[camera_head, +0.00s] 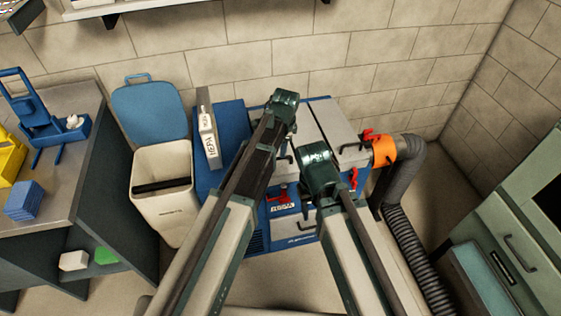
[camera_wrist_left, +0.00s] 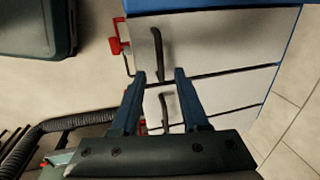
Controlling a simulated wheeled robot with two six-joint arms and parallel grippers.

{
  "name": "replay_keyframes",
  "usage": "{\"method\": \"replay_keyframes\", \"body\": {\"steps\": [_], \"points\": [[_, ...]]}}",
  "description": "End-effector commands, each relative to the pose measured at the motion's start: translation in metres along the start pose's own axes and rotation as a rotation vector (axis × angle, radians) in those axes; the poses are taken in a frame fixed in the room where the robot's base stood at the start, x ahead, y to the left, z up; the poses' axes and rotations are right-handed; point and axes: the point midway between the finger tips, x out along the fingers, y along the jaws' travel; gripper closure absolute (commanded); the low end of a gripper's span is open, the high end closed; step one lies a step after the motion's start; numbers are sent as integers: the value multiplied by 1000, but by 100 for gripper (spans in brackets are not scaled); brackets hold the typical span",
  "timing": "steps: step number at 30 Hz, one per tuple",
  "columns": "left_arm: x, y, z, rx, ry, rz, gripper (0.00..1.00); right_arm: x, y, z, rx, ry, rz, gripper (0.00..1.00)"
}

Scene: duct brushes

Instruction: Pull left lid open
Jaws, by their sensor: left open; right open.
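The left lid (camera_head: 306,125) is a flat grey panel on top of a blue machine and lies closed beside the right lid (camera_head: 340,122). In the left wrist view the left lid (camera_wrist_left: 205,35) is the upper panel, with a dark bar handle (camera_wrist_left: 157,45). The right lid (camera_wrist_left: 225,92) is below it, with a similar handle (camera_wrist_left: 163,110). My left gripper (camera_wrist_left: 160,74) is open, its fingertips appearing around the lower end of the left lid's handle; contact cannot be told. My right gripper (camera_head: 318,158) is over the machine's front part; its fingers are hidden.
A white box (camera_head: 208,135) stands on the machine's left side. An open bin (camera_head: 163,185) with a blue lid is left of it. An orange collar (camera_head: 384,150) and grey hose (camera_head: 405,185) are at the right. A block wall (camera_head: 300,55) is behind.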

Motion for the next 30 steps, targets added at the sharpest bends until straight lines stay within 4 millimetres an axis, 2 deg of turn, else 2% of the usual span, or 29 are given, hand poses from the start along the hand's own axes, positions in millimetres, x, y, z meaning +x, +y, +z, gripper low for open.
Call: {"method": "replay_keyframes", "body": {"steps": [1, 9, 13, 21, 22, 29, 30], "points": [[15, 1, 0, 0, 0, 0, 55, 15, -1, -1, 0, 0, 0, 50], [49, 0, 0, -1, 0, 0, 55, 48, -4, -3, 0, 0, 0, 50], [54, 0, 0, -1, 0, 0, 55, 53, -5, -3, 0, 0, 0, 50], [54, 0, 0, -1, 0, 0, 55, 52, -5, -3, 0, 0, 0, 50], [54, 0, 0, -1, 0, 0, 57, 52, -5, -3, 0, 0, 0, 50], [54, 0, 0, -1, 0, 0, 98, 52, -5, -3, 0, 0, 0, 50], [54, 0, 0, -1, 0, 0, 100, 52, -5, -3, 0, 0, 0, 50]]}}
